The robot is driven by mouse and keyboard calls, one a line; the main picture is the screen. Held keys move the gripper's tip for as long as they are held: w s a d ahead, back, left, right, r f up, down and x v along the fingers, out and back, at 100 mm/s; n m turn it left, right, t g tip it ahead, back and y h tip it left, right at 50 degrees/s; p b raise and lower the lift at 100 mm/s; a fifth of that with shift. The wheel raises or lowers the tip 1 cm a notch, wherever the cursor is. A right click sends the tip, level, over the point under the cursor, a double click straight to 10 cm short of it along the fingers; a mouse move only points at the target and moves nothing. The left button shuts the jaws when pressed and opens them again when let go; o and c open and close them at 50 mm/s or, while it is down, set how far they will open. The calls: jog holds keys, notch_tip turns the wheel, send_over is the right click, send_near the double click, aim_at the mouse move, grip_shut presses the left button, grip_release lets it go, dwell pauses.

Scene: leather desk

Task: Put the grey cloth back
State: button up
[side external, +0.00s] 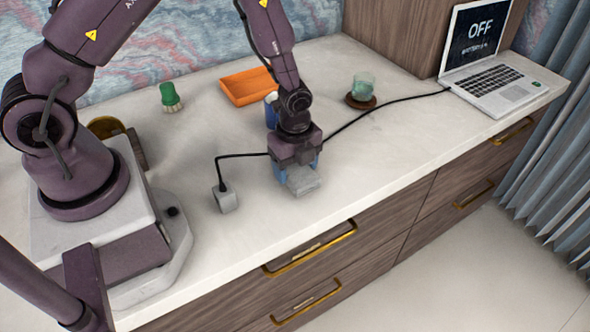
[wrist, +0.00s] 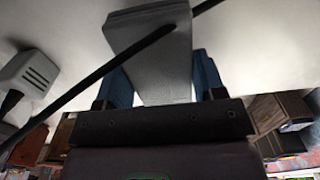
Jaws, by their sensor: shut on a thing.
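I cannot tell whether the cloth touches the counter.
The black cable (side external: 395,99) runs from the laptop (side external: 492,82) behind my gripper to a grey block (side external: 226,198). An orange tray (side external: 232,95), a green-handled brush (side external: 170,97), a blue thing (side external: 271,113) and a glass (side external: 363,84) on a brown coaster (side external: 360,102) stand behind.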

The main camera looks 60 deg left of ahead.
jog(key=shift+f, duration=0.7)
jog(key=shift+f, duration=0.2)
jog(key=o, duration=0.9)
jog(key=shift+r, duration=0.15)
